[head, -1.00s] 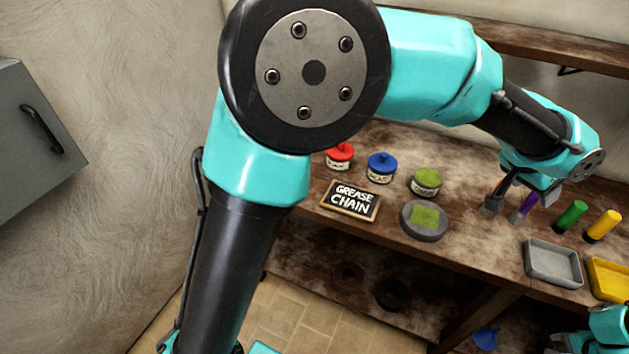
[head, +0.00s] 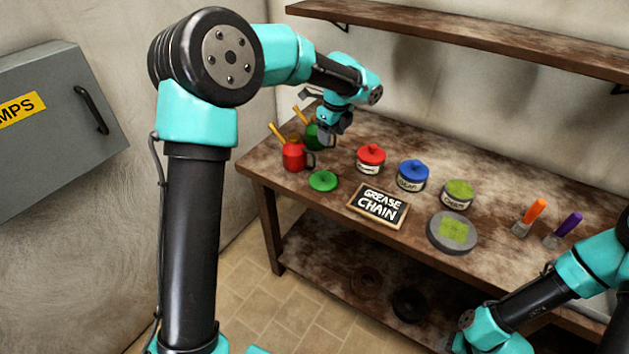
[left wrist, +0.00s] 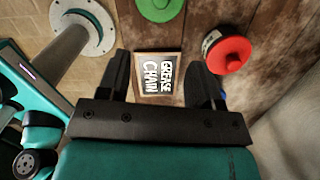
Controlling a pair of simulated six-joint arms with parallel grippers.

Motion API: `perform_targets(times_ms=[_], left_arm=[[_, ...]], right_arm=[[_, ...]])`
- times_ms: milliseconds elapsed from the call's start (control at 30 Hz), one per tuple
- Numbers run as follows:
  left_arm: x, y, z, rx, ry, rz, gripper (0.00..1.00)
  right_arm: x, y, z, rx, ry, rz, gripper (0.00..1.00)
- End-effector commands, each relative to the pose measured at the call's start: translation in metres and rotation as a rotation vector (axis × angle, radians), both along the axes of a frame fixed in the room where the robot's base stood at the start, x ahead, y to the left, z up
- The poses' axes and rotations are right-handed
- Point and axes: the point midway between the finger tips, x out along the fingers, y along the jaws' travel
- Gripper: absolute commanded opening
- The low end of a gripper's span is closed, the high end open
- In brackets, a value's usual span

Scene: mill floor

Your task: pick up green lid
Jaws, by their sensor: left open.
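The green lid (head: 323,181) lies flat on the bench near its front left edge, in front of the red can and left of the chalk sign. It also shows at the top edge of the left wrist view (left wrist: 160,7), partly cut off and beyond my fingers. My left gripper (head: 328,128) is above the back left of the bench, close to the green can, behind the lid and apart from it. In the left wrist view its two fingers (left wrist: 161,80) stand apart with nothing held between them. My right arm shows at the lower right; its gripper cannot be made out.
A red can (head: 293,155) and a green can (head: 314,137) stand behind the lid. The "GREASE CHAIN" sign (head: 378,206), red jar (head: 371,159), blue jar (head: 412,176) and green-topped jar (head: 458,195) are to the right. A shelf (head: 460,45) runs above. Bare bench surrounds the lid.

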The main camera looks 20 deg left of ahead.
Motion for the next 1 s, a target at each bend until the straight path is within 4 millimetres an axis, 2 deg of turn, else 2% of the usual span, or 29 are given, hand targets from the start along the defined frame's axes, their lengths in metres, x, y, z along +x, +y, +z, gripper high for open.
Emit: perform_targets(times_ms=[100,467,667,1000], left_arm=[[-0.001,0.008,-0.001,0.011,0.012,-0.021,0.6],[0.0,0.008,-0.006,0.01,0.012,-0.02,0.6],[0.0,0.01,-0.031,0.01,0.015,-0.019,0.6],[0.003,0.017,-0.089,0.008,0.014,-0.019,0.6]], right_arm=[[-0.003,0.003,0.0,0.002,0.0,0.016,0.56],[-0.002,0.003,0.0,0.002,0.0,0.013,0.56],[-0.002,0.003,0.0,0.002,0.0,0.013,0.56],[-0.002,0.003,0.0,0.002,0.0,0.013,0.56]])
